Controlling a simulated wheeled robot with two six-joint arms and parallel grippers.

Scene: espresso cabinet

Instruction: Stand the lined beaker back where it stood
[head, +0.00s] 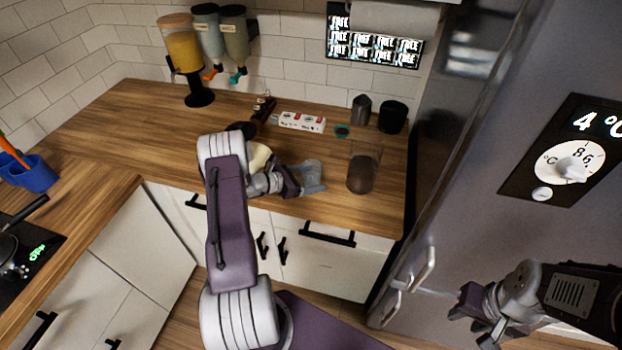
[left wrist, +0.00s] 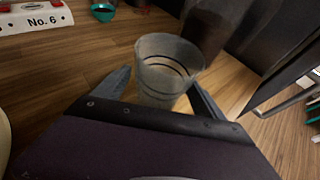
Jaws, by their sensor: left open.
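The lined beaker (left wrist: 168,68) is clear with dark lines around it. In the left wrist view it stands between the two fingers of my left gripper (left wrist: 165,95), with its lower part partly hidden by the gripper body. In the head view my left gripper (head: 313,178) is low over the wooden counter near its front edge. It is open, and the pale beaker (head: 313,167) at its fingers is hard to make out. My right gripper (head: 475,312) is far from the beaker, at lower right by the fridge; its opening is unclear.
A glass with brown contents (head: 362,175) stands just right of my left gripper. Behind are a white numbered block (head: 302,122), a teal cup (head: 342,131), a grey shaker (head: 361,109) and a black canister (head: 392,117).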

